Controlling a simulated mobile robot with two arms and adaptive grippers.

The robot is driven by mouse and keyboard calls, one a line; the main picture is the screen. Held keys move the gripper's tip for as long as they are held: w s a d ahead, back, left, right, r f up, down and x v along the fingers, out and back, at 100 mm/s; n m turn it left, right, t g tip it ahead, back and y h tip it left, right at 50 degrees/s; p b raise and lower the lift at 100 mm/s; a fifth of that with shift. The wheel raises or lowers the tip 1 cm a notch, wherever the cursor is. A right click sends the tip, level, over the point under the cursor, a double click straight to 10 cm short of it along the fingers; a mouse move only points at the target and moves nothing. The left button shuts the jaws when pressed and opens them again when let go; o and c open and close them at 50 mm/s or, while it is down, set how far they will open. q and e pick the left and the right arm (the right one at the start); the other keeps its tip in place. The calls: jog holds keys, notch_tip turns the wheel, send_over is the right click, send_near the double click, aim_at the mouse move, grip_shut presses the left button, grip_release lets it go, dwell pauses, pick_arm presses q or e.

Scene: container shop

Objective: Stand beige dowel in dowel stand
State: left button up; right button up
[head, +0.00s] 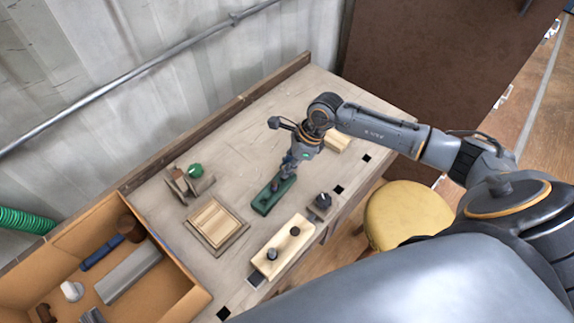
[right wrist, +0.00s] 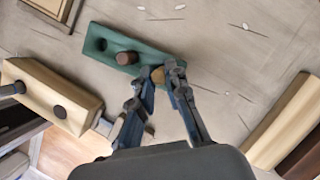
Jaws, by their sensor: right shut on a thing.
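The dowel stand is a green block (head: 263,204) on the workbench; it also shows in the right wrist view (right wrist: 152,58). It has an empty dark hole at its left end and a dark brown dowel (right wrist: 127,58) in its middle. My right gripper (head: 285,176) is over the other end of the stand. Its fingers are shut on the beige dowel (right wrist: 157,75), whose round top shows between the fingertips in the right wrist view. The dowel's lower end is hidden, so I cannot tell how deep it sits. My left gripper is not in view.
A pale wooden block (head: 290,238) with dark pegs lies near the bench's front edge, beside a small dark block (head: 320,206). A wooden tray (head: 214,222), a holder with a green ball (head: 195,170) and an open cardboard box (head: 180,309) stand left. A yellow stool (head: 405,215) is in front.

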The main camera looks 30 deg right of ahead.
jog(key=shift+f+b, duration=0.45)
jog(key=shift+f, duration=0.05)
dwell(0.3)
jog(key=o, duration=0.8)
jog(key=shift+r+p, duration=2)
jog(key=shift+r, duration=1.55)
